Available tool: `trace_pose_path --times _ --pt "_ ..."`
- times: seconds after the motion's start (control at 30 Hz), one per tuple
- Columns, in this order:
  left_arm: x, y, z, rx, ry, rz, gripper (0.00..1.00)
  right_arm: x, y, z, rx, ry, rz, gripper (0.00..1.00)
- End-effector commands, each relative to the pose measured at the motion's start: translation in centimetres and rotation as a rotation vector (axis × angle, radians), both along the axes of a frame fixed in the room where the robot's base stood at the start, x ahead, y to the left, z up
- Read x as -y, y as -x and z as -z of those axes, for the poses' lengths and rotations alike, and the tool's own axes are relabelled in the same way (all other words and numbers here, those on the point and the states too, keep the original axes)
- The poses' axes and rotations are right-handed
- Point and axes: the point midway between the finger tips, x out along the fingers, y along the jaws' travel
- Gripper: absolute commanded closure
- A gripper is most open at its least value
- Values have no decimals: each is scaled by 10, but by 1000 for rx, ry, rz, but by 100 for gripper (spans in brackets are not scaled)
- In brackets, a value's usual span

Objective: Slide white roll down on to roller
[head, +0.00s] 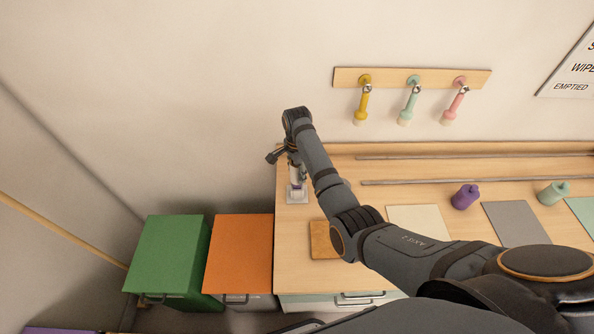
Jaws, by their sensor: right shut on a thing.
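My right gripper (288,158) is over the far left corner of the wooden table, its arm reaching in from the right. It is shut on a small pale thing, which I take to be the white roll (297,174); the gripper and arm hide much of it. A small pale grey stand (297,195), which looks like the roller's base, stands on the table just below it. I cannot tell whether the roll touches the stand or is around its post. My left gripper is not in view.
The wooden table (300,255) has flat mats, a purple bottle (465,197), a pale green bottle (553,192) and long rods at the back. A green bin (170,245) and an orange bin (240,250) stand left. Several coloured tools hang from a wall rail (390,77).

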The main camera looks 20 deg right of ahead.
Motion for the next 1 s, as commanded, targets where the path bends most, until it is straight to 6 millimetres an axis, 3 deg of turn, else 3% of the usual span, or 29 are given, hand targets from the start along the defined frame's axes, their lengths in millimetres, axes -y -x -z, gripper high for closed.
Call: trace_pose_path --times 0.27,0.3,0.5,0.83,1.0 --pt "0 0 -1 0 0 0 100 0 0 2 0 0 0 83" --pt "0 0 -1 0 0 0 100 0 0 2 0 0 0 51" --pt "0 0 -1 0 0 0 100 0 0 2 0 0 0 27" --pt "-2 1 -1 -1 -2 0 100 0 0 -2 1 0 0 27" --pt "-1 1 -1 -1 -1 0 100 0 -1 -33 4 0 0 27"
